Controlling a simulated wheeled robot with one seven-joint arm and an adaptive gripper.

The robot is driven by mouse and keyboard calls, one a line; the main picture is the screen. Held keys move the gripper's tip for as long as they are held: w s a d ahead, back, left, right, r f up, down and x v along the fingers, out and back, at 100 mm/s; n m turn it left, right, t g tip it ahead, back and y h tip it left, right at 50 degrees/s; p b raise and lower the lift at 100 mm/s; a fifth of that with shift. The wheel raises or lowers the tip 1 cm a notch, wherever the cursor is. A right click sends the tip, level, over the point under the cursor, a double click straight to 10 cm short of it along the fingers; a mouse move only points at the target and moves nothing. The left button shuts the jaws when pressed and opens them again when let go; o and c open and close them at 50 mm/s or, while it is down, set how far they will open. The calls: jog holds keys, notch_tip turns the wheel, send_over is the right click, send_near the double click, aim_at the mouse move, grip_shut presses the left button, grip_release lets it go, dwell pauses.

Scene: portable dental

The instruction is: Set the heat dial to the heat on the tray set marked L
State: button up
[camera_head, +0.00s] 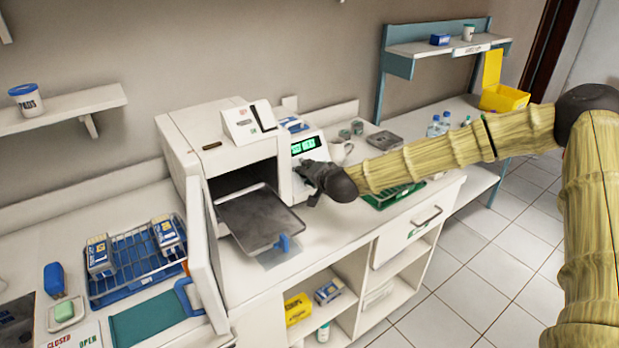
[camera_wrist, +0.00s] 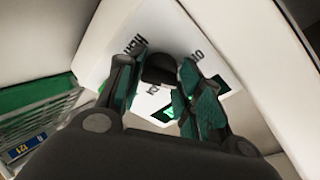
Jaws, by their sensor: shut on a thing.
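My gripper (camera_head: 312,178) is at the front panel of the white sterilizer (camera_head: 222,124), below its green-lit display (camera_head: 303,145). In the wrist view my gripper (camera_wrist: 163,88) has its two fingers closed on the dark round heat dial (camera_wrist: 159,70). Black lettering and green marks surround the dial on the white panel. The lettering is tilted and partly covered, so I cannot read the setting for sure. Two blue-and-white packs, a left one (camera_head: 99,254) and a right one (camera_head: 167,233), stand in a blue wire rack (camera_head: 134,270). Their markings are too small to read.
The sterilizer door (camera_head: 203,260) stands open, with a dark tray (camera_head: 260,215) sticking out of the chamber. A green rack (camera_head: 385,196) lies under my arm. A yellow box (camera_head: 503,97) stands farther right.

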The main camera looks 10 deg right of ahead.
jog(key=m+b, duration=0.1)
jog(key=m, duration=0.4)
jog(key=shift+r+g, duration=0.1)
jog(key=shift+g, duration=0.3)
jog(key=shift+h, duration=0.3)
jog(key=o, duration=1)
jog(key=shift+d, duration=0.1)
jog(key=v, duration=1.2)
